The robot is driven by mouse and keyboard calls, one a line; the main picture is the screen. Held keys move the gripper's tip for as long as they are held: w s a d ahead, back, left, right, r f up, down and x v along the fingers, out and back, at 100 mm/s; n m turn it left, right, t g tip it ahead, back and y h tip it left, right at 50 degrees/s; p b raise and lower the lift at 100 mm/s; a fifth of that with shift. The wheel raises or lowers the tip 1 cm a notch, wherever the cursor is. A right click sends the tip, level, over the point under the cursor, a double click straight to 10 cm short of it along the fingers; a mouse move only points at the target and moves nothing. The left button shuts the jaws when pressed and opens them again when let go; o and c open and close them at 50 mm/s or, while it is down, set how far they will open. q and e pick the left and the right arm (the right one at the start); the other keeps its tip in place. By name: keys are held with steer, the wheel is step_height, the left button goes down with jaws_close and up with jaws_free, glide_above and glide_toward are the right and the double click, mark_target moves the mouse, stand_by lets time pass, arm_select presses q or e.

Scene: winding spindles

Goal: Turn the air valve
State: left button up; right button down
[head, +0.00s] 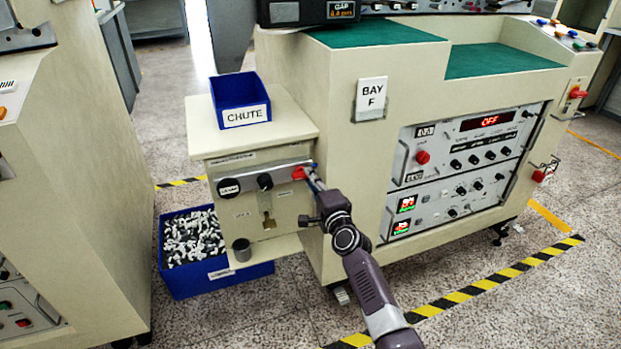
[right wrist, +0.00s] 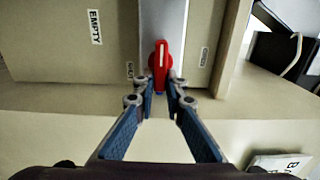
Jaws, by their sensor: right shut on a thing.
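The air valve has a red handle (head: 299,173) at the right end of a metal strip on the front of the side cabinet. In the right wrist view the red handle (right wrist: 160,58) carries a white line and lies in line with the strip. My right gripper (head: 311,175) reaches up to the valve from the front. In the right wrist view its fingertips (right wrist: 160,86) are closed in on both sides of the handle's near end. My left gripper is not in view.
A blue chute bin (head: 240,101) stands on the cabinet top. A blue crate (head: 216,279) of small white and dark parts sits on the floor below. Black knobs (head: 265,181) sit left of the valve. The Bay F machine (head: 343,140) rises close on the right.

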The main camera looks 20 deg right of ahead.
steer(key=shift+f, duration=0.1)
steer(key=c, duration=2)
jaws_free()
steer(key=s, duration=1.2)
steer(key=shift+d, duration=0.2)
